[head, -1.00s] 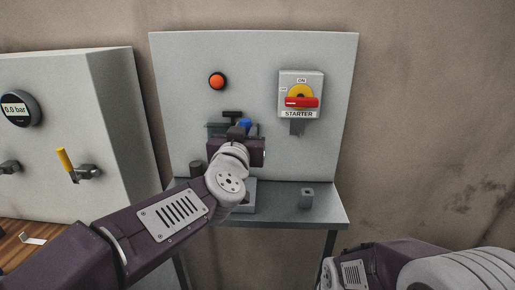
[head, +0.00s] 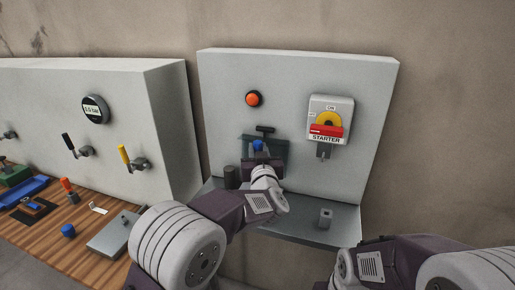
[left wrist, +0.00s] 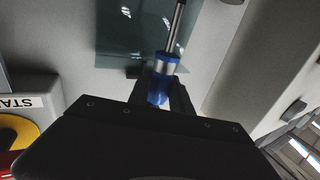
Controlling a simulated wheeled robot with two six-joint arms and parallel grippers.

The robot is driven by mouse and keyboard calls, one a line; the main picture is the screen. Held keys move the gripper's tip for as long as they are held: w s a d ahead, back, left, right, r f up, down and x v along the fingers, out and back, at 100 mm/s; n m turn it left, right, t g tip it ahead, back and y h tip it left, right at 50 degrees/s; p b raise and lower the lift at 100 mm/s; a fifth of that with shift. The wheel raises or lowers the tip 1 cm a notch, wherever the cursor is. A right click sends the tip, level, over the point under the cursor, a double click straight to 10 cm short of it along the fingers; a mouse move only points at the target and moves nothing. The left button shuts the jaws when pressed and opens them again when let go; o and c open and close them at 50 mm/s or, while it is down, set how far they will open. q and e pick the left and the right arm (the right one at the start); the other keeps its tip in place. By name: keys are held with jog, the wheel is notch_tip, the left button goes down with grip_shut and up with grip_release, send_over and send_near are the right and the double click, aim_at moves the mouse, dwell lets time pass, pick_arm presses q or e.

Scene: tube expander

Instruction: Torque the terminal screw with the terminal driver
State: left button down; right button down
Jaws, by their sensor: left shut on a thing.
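My left gripper (head: 258,157) is in front of the upright grey panel (head: 225,110), shut on the terminal driver. The driver's blue handle (head: 258,145) shows just above the gripper; in the left wrist view the blue and silver driver (left wrist: 164,68) sits between the fingers, its metal shaft running toward the top edge. A dark greenish, see-through terminal box or cover (head: 282,152) is on the panel behind the gripper; it also shows in the left wrist view (left wrist: 130,35). The driver's tip and the terminal screw are not visible. My right gripper is out of view.
A grey shelf (head: 300,227) below carries a small grey block (head: 325,218) and a dark cylinder (head: 230,177). A wooden bench (head: 85,240) with tools stands left.

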pick_arm(q)
jog(key=shift+a+f+b, duration=0.25)
jog(key=shift+f+b, duration=0.45)
notch_tip(320, 180, down, 4)
jog(key=b, duration=0.3)
jog(key=shift+f, duration=0.1)
jog(key=shift+d, duration=0.1)
dwell(0.5)
jog(key=shift+f, duration=0.55)
jog(key=shift+f, duration=0.8)
dwell(1.1)
jog(key=c, duration=0.7)
grip_release()
jog(key=shift+r, duration=0.1)
jog(key=shift+o, duration=0.4)
jog(key=o, duration=0.6)
